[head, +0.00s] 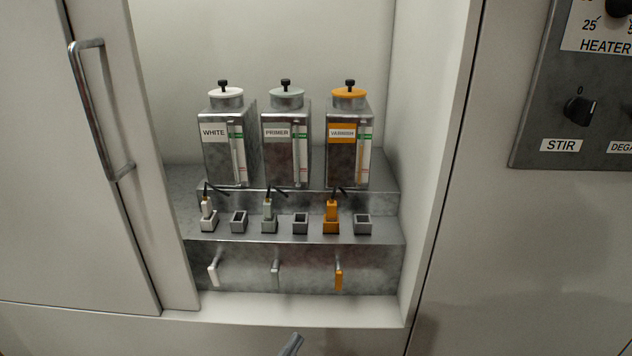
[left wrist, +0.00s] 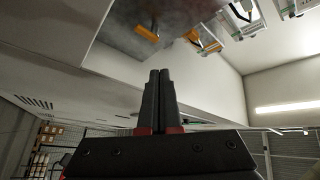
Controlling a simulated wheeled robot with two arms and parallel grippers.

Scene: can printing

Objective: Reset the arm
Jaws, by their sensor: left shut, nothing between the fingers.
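My left gripper (left wrist: 160,78) is shut and empty in the left wrist view, its two dark fingers side by side. My right gripper is in neither view.
The bay holds a white-lidded canister (head: 225,150), a primer canister (head: 286,148) and an orange-lidded canister (head: 347,155). Small sockets and white, grey and orange levers (head: 339,278) sit below. A sliding door with a handle (head: 90,110) stands left; a control panel (head: 560,85) is right.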

